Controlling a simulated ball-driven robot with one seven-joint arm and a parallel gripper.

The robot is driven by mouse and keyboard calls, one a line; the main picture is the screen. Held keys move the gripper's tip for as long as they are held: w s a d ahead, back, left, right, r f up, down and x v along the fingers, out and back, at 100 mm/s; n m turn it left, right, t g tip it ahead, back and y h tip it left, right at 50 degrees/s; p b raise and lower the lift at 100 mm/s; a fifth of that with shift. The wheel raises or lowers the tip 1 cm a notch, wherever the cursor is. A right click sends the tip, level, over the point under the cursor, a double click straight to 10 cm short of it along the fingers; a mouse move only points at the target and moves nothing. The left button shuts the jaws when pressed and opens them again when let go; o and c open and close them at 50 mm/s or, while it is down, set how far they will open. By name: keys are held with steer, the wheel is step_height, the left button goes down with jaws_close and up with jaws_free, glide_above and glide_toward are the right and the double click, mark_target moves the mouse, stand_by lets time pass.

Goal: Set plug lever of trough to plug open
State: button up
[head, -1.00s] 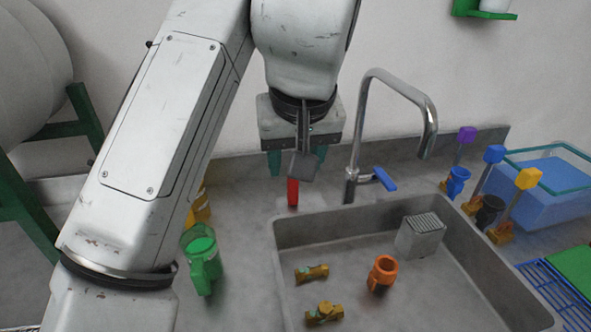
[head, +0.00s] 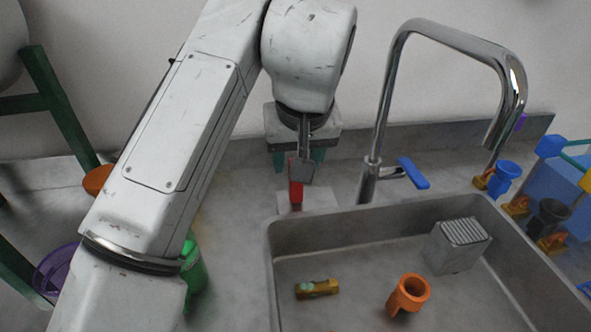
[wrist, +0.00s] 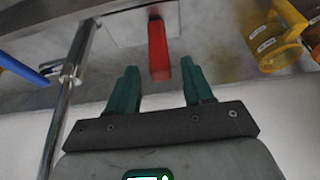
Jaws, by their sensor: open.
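The red lever (head: 296,182) stands on a pale plate (head: 318,198) at the back left corner of the grey trough (head: 345,224). My gripper (head: 298,162) is above and just behind the lever in the head view, pointing down. In the wrist view the red lever (wrist: 158,50) lies ahead of and between the two green fingers of my gripper (wrist: 156,80), which are spread apart and empty. The fingers do not appear to touch the lever. My wrist partly hides its top in the head view.
The chrome faucet (head: 394,90) with its blue handle (head: 413,173) stands right of the lever. An orange cup (head: 408,294), a brass fitting (head: 317,289) and a grey ribbed block (head: 457,245) are in the trough. A green container (head: 193,268) stands left.

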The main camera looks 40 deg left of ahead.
steer(key=shift+x, duration=2.25)
jaws_close()
